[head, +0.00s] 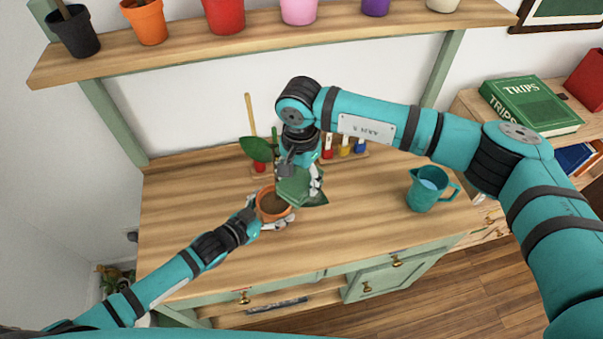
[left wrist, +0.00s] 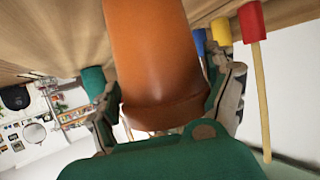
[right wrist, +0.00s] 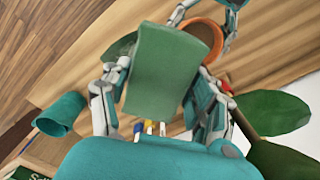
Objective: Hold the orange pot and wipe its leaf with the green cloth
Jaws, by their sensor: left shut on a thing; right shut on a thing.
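The orange pot (head: 268,212) holds dark soil and stands on the wooden worktop. My left gripper (head: 259,216) is shut on it; in the left wrist view its fingers sit on either side of the pot (left wrist: 150,50). My right gripper (head: 303,180) is shut on the green cloth (head: 292,189), above and beside the pot. In the right wrist view the cloth (right wrist: 165,72) hangs between the fingers and partly covers a dark green leaf (right wrist: 119,48). That leaf (head: 316,198) shows past the cloth's right side. Another leaf (head: 256,148) rises at the upper left. Contact between cloth and leaf is unclear.
A teal jug (head: 424,190) stands to the right on the worktop (head: 185,215). Tools with coloured ends (head: 345,148) stand behind my right gripper. Several potted plants line the shelf (head: 190,52) above. The worktop's left part is clear.

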